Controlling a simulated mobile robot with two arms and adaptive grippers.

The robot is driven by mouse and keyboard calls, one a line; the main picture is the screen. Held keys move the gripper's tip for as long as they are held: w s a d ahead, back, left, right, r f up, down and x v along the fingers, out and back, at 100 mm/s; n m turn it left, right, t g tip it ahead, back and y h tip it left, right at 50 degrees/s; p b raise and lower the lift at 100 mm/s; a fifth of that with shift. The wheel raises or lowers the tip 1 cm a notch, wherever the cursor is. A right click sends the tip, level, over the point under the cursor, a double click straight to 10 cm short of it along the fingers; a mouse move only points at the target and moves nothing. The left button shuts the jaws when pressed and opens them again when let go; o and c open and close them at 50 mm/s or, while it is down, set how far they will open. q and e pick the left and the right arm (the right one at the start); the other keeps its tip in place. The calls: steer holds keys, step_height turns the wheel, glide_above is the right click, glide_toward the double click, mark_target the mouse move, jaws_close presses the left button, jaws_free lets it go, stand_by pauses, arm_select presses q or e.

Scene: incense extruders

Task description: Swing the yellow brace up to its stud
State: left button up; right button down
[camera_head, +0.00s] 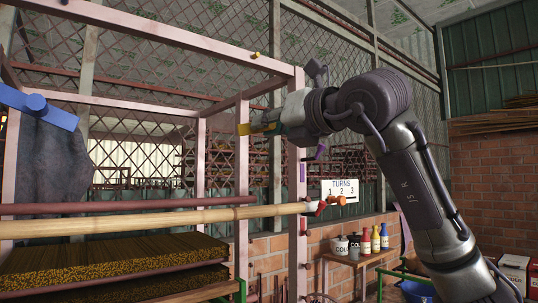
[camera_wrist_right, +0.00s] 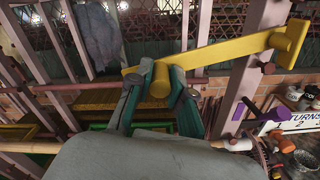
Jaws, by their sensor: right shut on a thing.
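The yellow brace (camera_wrist_right: 232,52) is a flat bar that slants across the right wrist view, its right end higher, with a thick round yellow end piece (camera_wrist_right: 291,42). My right gripper (camera_wrist_right: 163,77) is shut on the brace's round yellow handle near the bar's left end. In the head view my right gripper (camera_head: 264,127) is by the pink frame, with a little of the yellow brace (camera_head: 243,129) showing at its tip; the rest is hidden there. A small yellow-brown stud (camera_head: 256,55) sticks out of the upper pink beam, above the gripper and apart from it. My left gripper is not in view.
Pink posts (camera_head: 298,190) and beams stand close around the gripper. A bamboo pole (camera_head: 150,222) runs across below, over trays of incense sticks (camera_head: 110,264). A purple peg (camera_head: 320,152) and a TURNS sign (camera_head: 341,189) are at right. A blue bar with dark cloth (camera_head: 50,160) hangs at left.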

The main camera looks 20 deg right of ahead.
step_height(320, 180, up, 4)
steer(key=m, duration=0.3)
steer(key=shift+s+a+r+m+p, duration=0.1)
steer(key=shift+a+r+m+p, duration=0.1)
steer(key=shift+m+p, duration=0.2)
steer(key=r+m, duration=0.1)
steer(key=d+r+m+p, duration=0.1)
steer(key=r+m, duration=0.2)
steer(key=shift+w+d+r+p, duration=0.15)
steer(key=shift+w+r+p, duration=0.1)
steer(key=shift+r+p, duration=0.1)
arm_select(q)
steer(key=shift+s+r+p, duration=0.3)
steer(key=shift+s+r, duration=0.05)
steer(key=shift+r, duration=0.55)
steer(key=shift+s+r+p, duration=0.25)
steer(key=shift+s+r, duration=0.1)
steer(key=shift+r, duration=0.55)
arm_select(e)
steer(key=shift+w+d+r+m, duration=0.2)
steer(key=shift+d+r+m, duration=0.35)
steer(key=shift+m, duration=0.35)
steer(key=shift+w+d+r+m, duration=0.15)
steer(key=shift+d+r+m, duration=0.25)
steer(key=shift+r+m, duration=0.4)
steer(key=shift+f, duration=0.15)
